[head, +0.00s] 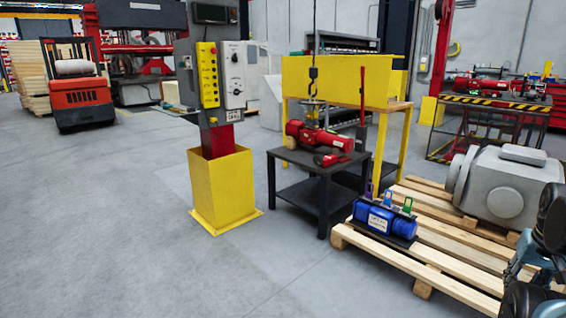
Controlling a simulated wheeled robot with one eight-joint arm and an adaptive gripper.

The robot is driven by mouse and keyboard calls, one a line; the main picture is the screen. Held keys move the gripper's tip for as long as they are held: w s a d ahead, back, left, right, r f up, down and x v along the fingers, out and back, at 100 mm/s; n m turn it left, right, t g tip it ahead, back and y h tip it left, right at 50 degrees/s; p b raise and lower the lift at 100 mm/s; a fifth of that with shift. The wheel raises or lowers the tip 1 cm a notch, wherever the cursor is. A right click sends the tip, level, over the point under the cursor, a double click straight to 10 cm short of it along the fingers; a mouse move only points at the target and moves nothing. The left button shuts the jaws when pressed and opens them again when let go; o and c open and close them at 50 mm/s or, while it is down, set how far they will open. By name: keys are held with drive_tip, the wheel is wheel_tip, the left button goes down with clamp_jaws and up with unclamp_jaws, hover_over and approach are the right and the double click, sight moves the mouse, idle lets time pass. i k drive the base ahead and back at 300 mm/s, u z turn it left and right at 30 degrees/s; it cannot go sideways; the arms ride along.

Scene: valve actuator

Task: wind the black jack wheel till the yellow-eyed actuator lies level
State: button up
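A red actuator (328,139) lies on a small black table (306,158) in the middle of the head view. A smaller red part (330,159) lies at the table's front edge. I cannot make out a black jack wheel. Only dark and blue-grey parts, likely my arm, show at the lower right edge; my gripper is not visible.
A wooden pallet (430,262) at the right holds a blue actuator (383,220) with coloured eyes and a grey housing (503,183). A control post on a yellow base (224,188) stands left of the table. The floor at front left is clear.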

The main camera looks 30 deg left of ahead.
sight(317, 159)
drive_tip(key=u, duration=0.7)
drive_tip(key=i, duration=0.95)
drive_tip(key=u, duration=0.65)
